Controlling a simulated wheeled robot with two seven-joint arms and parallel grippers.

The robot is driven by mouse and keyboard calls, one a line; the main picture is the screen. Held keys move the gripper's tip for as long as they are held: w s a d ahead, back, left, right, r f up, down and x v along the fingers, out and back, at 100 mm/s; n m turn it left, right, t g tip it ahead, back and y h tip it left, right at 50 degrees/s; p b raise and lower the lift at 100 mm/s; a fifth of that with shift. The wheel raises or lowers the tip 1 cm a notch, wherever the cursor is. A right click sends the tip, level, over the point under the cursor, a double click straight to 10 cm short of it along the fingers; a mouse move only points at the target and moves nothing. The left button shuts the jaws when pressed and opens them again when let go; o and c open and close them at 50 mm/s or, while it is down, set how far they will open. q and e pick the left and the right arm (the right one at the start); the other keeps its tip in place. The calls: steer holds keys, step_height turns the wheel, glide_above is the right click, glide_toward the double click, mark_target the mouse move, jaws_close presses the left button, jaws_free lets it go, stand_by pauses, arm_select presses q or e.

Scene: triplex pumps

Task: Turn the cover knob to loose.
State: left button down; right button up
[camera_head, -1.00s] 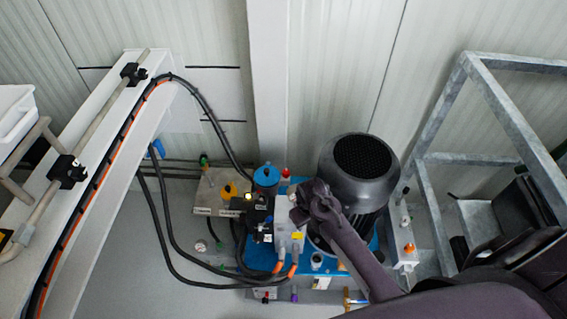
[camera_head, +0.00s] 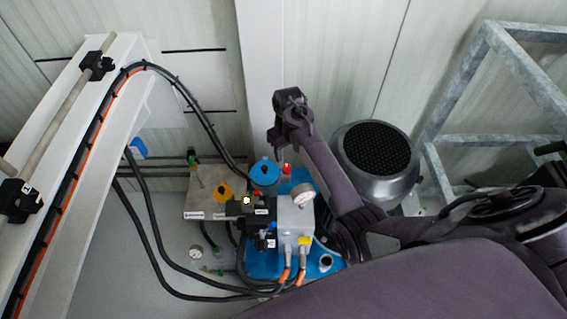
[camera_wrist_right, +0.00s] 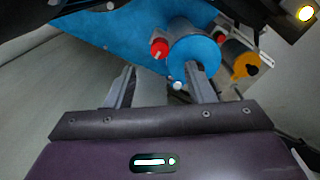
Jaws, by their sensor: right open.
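No part is clearly marked as the cover knob, so I cannot tell which one it is. On the pump unit, a blue round cap (camera_head: 265,173) stands between a yellow-orange knob (camera_head: 223,191) and a small red knob (camera_head: 286,169). My right gripper (camera_head: 290,125) is raised behind these parts, near the wall. In the right wrist view its two fingers (camera_wrist_right: 158,85) are apart with nothing between them. The blue cap (camera_wrist_right: 195,50) shows beyond the right-hand finger, with the red knob (camera_wrist_right: 158,47) to its left and the yellow-orange knob (camera_wrist_right: 244,66) to its right. My left gripper is out of view.
A dark motor (camera_head: 377,160) stands right of the blue cap. A grey valve block (camera_head: 296,222) with a gauge (camera_head: 303,195) and hoses is in front. A white sloping beam (camera_head: 85,190) is on the left. A metal frame (camera_head: 520,90) is on the right.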

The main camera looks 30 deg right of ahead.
mark_target(287, 167)
steer(key=shift+w+f, duration=0.25)
steer(key=shift+f, duration=0.6)
step_height(287, 167, down, 5)
steer(key=shift+f+b, duration=0.1)
steer(key=shift+b, duration=0.2)
steer(key=shift+f, duration=0.7)
steer(key=shift+c, duration=0.8)
steer(key=c, duration=0.8)
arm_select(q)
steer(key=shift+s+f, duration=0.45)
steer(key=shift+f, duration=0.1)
arm_select(e)
steer(key=shift+c, duration=0.2)
